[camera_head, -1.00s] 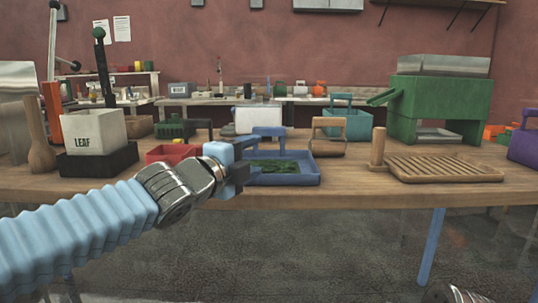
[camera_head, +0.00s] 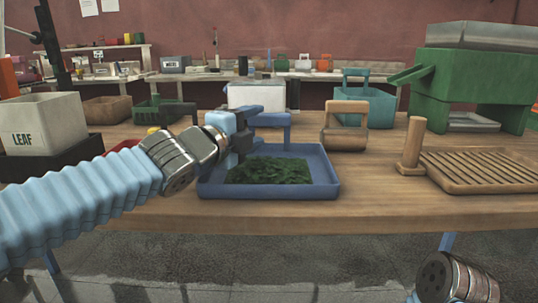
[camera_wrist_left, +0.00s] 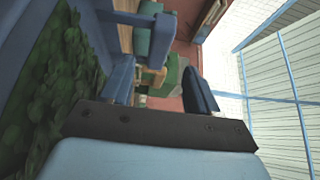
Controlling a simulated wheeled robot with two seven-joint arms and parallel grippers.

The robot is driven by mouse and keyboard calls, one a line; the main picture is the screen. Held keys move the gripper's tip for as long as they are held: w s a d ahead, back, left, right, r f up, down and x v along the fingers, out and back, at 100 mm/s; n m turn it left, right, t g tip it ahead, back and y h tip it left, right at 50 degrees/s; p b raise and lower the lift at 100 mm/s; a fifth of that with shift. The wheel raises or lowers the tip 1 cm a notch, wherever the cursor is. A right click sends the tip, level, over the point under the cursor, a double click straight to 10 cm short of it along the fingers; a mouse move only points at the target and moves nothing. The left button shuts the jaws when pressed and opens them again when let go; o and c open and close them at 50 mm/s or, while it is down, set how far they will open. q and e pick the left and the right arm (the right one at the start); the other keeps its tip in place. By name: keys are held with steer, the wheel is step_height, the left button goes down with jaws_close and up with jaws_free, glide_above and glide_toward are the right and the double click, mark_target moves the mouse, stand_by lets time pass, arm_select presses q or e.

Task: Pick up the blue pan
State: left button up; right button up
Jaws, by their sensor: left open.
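The blue pan (camera_head: 328,186) lies flat near the front edge of the wooden table, with dark green leaves (camera_head: 270,170) in it. Its raised blue handle (camera_head: 286,130) stands at its back side. My left gripper (camera_head: 250,124) is open above the pan's back left part, close beside the handle; whether it touches cannot be told. In the left wrist view the two fingers (camera_wrist_left: 160,90) are apart, with the leaves (camera_wrist_left: 60,80) and the pan's blue wall (camera_wrist_left: 88,25) at the left. Only a wrist part of my right arm shows at the lower right.
A white LEAF bin (camera_head: 38,125) stands on a dark base at the left. A wooden handled box (camera_head: 345,138), a teal box (camera_head: 375,105) and a green machine (camera_head: 475,85) stand behind. A slatted wooden tray (camera_head: 485,172) lies to the right. The front strip of table is clear.

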mark_target(274, 121)
arm_select(q)
steer(key=x, duration=0.7)
steer(key=shift+s+d+f, duration=0.15)
steer(key=shift+s+d, duration=0.05)
steer(key=shift+d, duration=0.2)
jaws_close()
